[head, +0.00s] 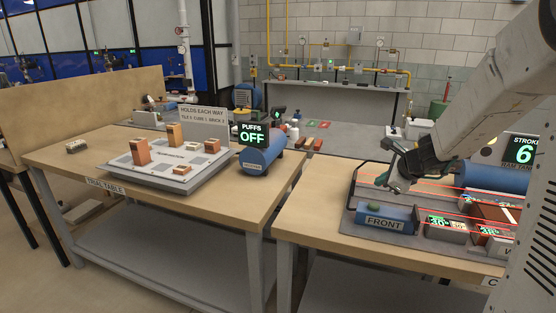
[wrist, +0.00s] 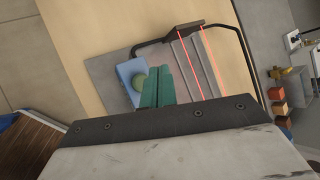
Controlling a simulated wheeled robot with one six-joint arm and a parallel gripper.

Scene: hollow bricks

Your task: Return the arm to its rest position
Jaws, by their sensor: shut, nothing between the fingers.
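My arm reaches in from the right in the head view. My gripper (head: 384,182) is shut and empty, above the left end of the fixture on the right table (head: 315,212). In the wrist view its green fingers (wrist: 156,72) are together with nothing between them. The blue block labelled FRONT (head: 384,219), with a green button, sits below the gripper. It also shows in the wrist view (wrist: 130,75), beside the fingers. I cannot tell the exact height of the gripper above the fixture.
A dark bar frame (head: 353,186) and red beam lines lie close to my gripper. A blue cylinder with a STROKE display (head: 523,150) stands at the right. The left table (head: 215,215) holds a grey board (head: 200,178) with several bricks and a blue PUFFS OFF cylinder (head: 262,160).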

